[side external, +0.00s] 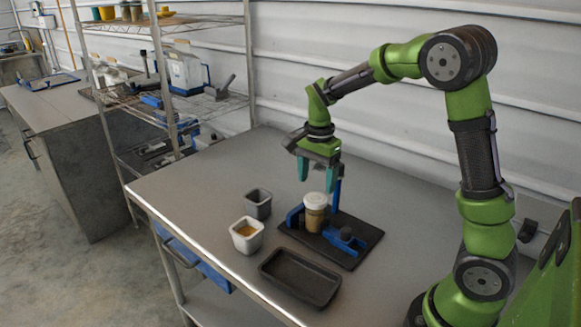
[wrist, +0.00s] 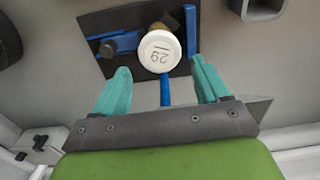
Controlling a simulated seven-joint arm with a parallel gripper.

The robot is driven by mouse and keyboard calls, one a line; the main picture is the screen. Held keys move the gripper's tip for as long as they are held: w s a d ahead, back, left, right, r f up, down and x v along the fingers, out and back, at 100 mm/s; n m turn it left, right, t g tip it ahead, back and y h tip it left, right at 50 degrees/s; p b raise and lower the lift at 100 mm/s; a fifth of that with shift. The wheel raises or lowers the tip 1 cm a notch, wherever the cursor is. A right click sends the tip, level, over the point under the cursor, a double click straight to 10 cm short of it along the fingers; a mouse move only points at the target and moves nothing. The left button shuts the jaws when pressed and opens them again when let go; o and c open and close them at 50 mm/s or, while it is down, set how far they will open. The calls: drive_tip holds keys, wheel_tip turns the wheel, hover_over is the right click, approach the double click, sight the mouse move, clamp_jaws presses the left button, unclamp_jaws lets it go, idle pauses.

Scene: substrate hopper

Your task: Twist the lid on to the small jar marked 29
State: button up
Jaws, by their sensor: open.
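The small jar (side external: 314,217) stands upright in a blue fixture on a black base plate (side external: 365,238). Its contents look tan. A white lid (side external: 316,200) sits on top of the jar; how tightly it is on cannot be told. In the wrist view the lid (wrist: 159,50) shows the number 29 upside down. My gripper (side external: 317,178) is open and empty, above and a little behind the jar. In the wrist view its two teal fingers (wrist: 163,82) are spread wide, with the lid beyond their tips and not touched.
A dark grey cup (side external: 258,204) and a white cup (side external: 246,236) with tan contents stand left of the fixture. A black tray (side external: 300,278) lies in front. Blue clamp parts (side external: 345,240) flank the jar. A wire shelf (side external: 205,105) stands at the left; the table's back left is clear.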

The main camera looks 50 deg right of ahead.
sight(316, 198)
wheel_tip(316, 198, down, 7)
drive_tip(key=n, duration=0.5)
drive_tip(key=shift+r+n, duration=0.1)
drive_tip(key=shift+n, duration=0.2)
drive_tip(key=n, duration=0.6)
drive_tip(key=shift+n, duration=0.3)
drive_tip(key=n, duration=1.1)
drive_tip(key=c, duration=0.6)
